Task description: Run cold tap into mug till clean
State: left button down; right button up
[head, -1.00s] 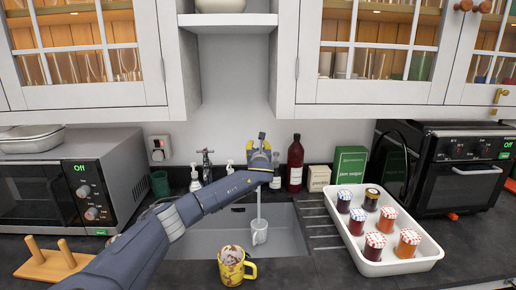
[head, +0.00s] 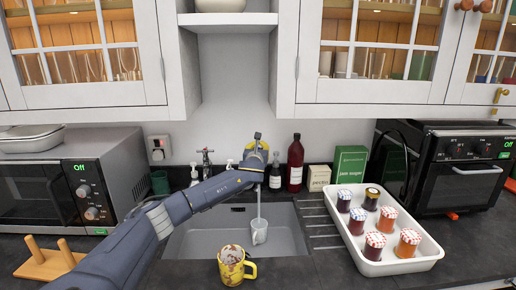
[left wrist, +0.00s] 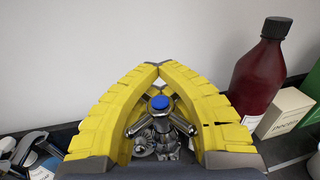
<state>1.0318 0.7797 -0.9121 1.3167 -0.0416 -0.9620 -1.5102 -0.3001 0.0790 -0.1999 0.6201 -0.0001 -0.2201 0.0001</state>
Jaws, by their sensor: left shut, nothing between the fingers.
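A yellow mug (head: 231,265) with brown residue inside stands on the front counter edge. My left gripper (head: 256,142) is at the cold tap behind the sink, which it mostly hides in the head view. In the left wrist view, the yellow fingertips (left wrist: 160,68) meet, with nothing held between them. The cold tap's blue-capped cross handle (left wrist: 159,103) shows in the gap below the tips. My right gripper is out of view.
Another tap (head: 206,162) and soap bottles stand behind the sink. A dark red bottle (head: 295,162), which also shows in the left wrist view (left wrist: 262,70), is close right of the gripper. A white tray of jars (head: 409,268) is right of the sink. Cabinets hang above.

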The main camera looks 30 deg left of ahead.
pick_arm(q)
jog(key=shift+w+d+r+m+t+h, duration=0.1)
jog(key=shift+d+m+t+h, duration=0.2)
jog(key=shift+m+h, duration=1.3)
jog(key=shift+w+d+r+m+t+h, duration=0.15)
jog(key=shift+d+m+h, duration=0.5)
jog(key=shift+h, duration=1.55)
jog(key=shift+s+d+r+m+t+h, duration=0.1)
jog(key=shift+d+m+t+h, duration=0.05)
jog(key=shift+m+h, duration=1.55)
jog(key=shift+d+h, duration=0.2)
jog(key=shift+h, duration=0.6)
jog(key=c, duration=2.2)
grip_release()
jog(key=c, duration=1.1)
grip_release()
jog(key=shift+r, duration=0.1)
jog(key=o, duration=0.4)
jog(key=shift+f, duration=0.25)
jog(key=shift+o, duration=0.2)
